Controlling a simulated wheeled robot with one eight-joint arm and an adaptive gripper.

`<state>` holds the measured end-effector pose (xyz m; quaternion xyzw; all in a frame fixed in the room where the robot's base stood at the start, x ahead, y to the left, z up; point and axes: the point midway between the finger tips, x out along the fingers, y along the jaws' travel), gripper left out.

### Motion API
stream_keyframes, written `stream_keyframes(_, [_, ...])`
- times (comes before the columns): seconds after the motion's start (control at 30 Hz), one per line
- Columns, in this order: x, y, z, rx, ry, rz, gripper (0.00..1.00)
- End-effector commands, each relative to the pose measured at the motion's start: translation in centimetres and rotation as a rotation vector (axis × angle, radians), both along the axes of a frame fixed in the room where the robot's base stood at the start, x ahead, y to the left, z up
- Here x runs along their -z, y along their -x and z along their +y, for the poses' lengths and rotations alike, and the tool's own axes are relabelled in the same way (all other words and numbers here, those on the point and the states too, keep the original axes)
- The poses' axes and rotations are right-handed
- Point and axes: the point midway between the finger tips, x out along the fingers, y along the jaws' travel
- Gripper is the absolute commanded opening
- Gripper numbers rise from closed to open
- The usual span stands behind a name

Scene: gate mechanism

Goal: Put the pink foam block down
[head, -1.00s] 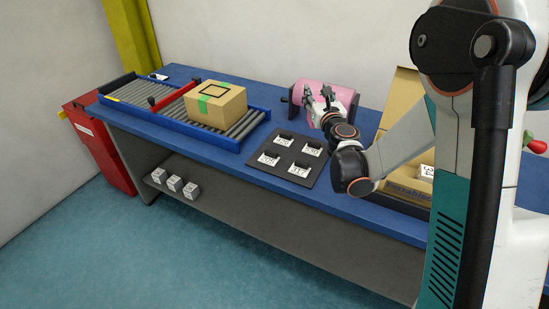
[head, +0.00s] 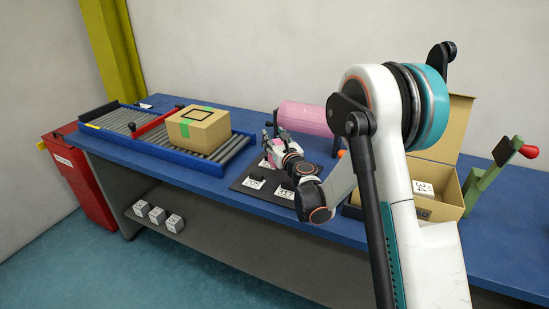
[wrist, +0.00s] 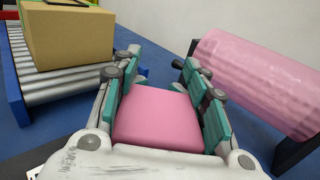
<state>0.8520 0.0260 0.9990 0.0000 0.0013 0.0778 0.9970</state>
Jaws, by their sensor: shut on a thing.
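The pink foam block (wrist: 158,118) sits between the two teal-padded fingers of my gripper (wrist: 160,65) in the wrist view. My gripper is shut on it. In the head view my gripper (head: 270,132) is over the back part of the black mat (head: 245,182), in front and left of a pink wrapped roll (head: 303,117). The block is mostly hidden there by the fingers and wrist. I cannot tell whether the block touches the surface below it.
A cardboard box (head: 198,130) rests on the roller conveyor (head: 135,120) to the left. White cards with black pieces (head: 253,183) lie on the mat. An open carton (head: 430,190) and a green stand with a red knob (head: 500,170) are to the right.

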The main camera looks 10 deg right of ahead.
Motion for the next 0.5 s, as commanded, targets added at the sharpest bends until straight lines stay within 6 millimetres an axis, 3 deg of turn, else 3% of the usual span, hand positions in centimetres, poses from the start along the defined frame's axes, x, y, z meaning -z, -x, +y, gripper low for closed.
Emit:
stream_keyframes(0.27, [2.1,0.0,0.0,0.000,0.000,0.000,0.25])
stream_keyframes(0.5, [5.5,0.0,0.0,0.000,0.000,0.000,0.25])
